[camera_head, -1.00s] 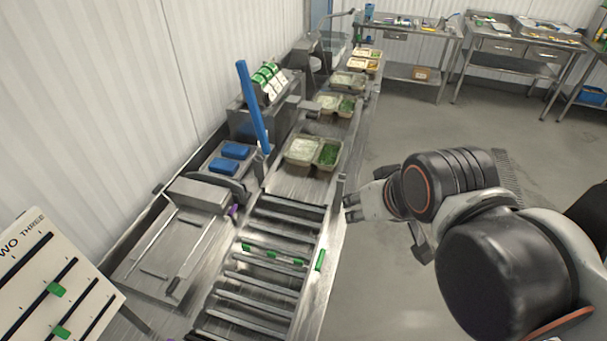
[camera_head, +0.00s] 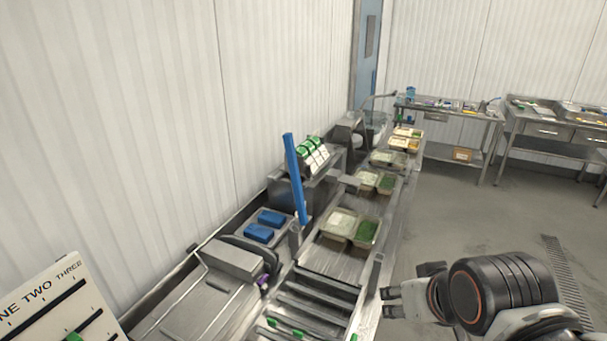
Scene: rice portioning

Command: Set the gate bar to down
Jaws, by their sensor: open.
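The blue gate bar (camera_head: 295,178) stands raised, nearly upright with its top leaning slightly left. Its lower end meets a grey post (camera_head: 296,238) beside the conveyor. My gripper (camera_head: 385,302) is open and empty. It is to the right of the conveyor, below and right of the bar and well apart from it. My arm reaches in from the lower right corner.
A tray of rice and greens (camera_head: 349,229) sits on the conveyor just past the bar, with several more behind. Rollers (camera_head: 313,298) lie in front. Blue blocks (camera_head: 259,232) lie left of the bar. A slider board (camera_head: 58,305) stands at lower left. Floor at right is clear.

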